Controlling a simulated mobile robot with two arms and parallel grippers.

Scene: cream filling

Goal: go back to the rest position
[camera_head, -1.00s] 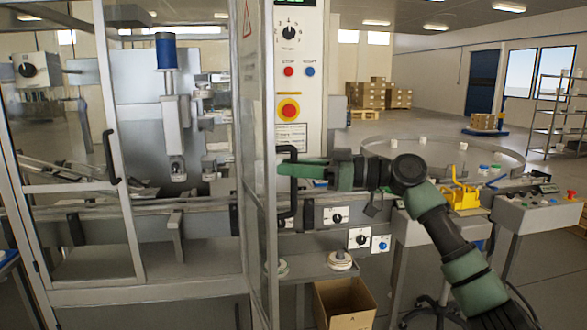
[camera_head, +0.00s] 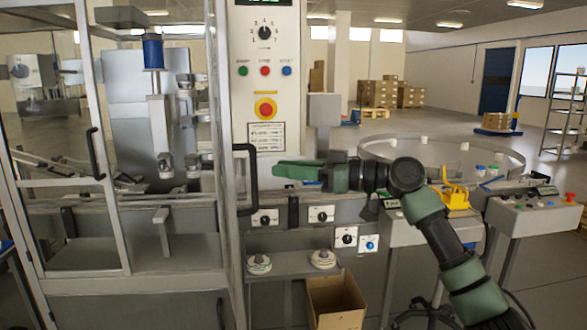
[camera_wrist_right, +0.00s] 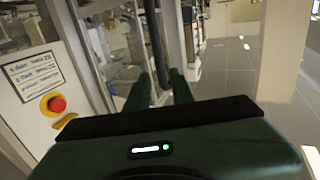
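My right gripper (camera_head: 277,171) is level with the black door handle (camera_head: 247,180) and just to the right of it, apart from it in the head view. In the wrist view its two green fingers (camera_wrist_right: 162,82) stand apart with nothing between them. A dark upright bar (camera_wrist_right: 155,40), which looks like the handle, shows beyond the fingertips. The handle sits on the glazed machine door (camera_head: 223,140), seen at a steep angle, beside the control panel. My right arm reaches in from the lower right, bent at the elbow. My left gripper is not in view.
The control panel (camera_head: 268,75) with a red stop button (camera_head: 266,108) is above the gripper. Below are knob boxes (camera_head: 345,236), two round parts (camera_head: 323,258) on a shelf and an open carton (camera_head: 337,296). A round table (camera_head: 440,150) stands at the right.

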